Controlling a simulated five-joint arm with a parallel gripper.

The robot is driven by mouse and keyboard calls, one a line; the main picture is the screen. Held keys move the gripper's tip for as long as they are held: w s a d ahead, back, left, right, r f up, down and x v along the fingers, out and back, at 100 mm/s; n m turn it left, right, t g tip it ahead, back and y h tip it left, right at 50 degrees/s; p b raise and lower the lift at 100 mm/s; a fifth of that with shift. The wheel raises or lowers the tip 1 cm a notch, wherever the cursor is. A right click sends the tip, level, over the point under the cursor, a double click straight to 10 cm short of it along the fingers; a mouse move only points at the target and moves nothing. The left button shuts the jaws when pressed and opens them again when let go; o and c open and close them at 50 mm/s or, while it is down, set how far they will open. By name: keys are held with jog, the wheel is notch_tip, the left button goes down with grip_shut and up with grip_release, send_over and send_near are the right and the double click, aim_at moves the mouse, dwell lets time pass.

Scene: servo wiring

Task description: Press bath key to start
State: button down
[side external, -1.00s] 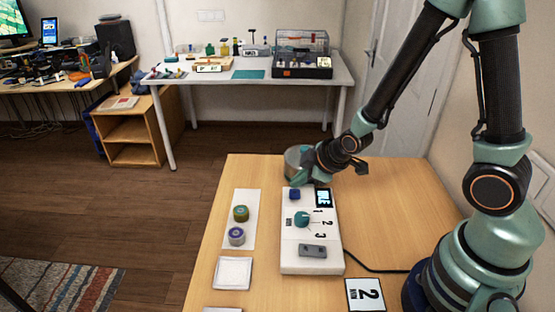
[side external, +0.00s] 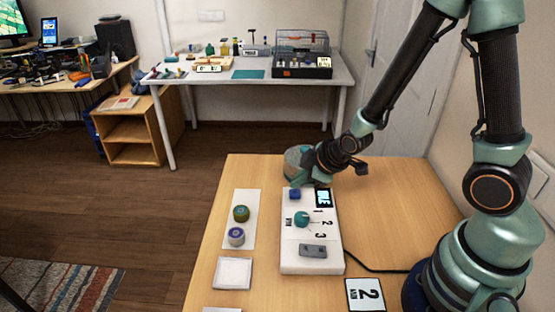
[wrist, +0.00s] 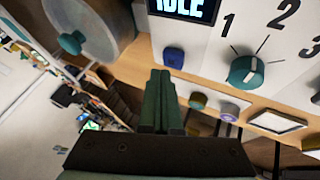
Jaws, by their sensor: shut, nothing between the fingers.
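The white control panel (side external: 290,262) lies on the wooden table. It carries a display reading IDLE in the wrist view (wrist: 184,7), a teal dial (side external: 302,219) with marks 1, 2 and 3, a grey rocker-like part (side external: 313,251) near its front, and a blue key (side external: 294,194) at its back left corner. The blue key also shows in the wrist view (wrist: 174,57), just past my fingertips. My gripper (wrist: 161,76) is shut and empty, close to the key. I cannot tell whether it touches the key. In the side view the fingertips are hard to make out.
A grey round vessel (wrist: 82,25) stands beside the panel's back end, close to my gripper. Two small round jars (side external: 241,213) stand on a white strip left of the panel. A white square tray (side external: 233,273) and a card marked 2 (side external: 365,294) lie nearer the front.

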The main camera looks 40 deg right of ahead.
aim_at(298, 193)
jog(key=shift+d+f, duration=0.1)
jog(key=shift+f, duration=0.3)
jog(key=shift+f, duration=0.5)
dwell(0.7)
jog(key=shift+r, duration=0.95)
jog(key=shift+r, duration=0.1)
jog(key=shift+r, duration=2.4)
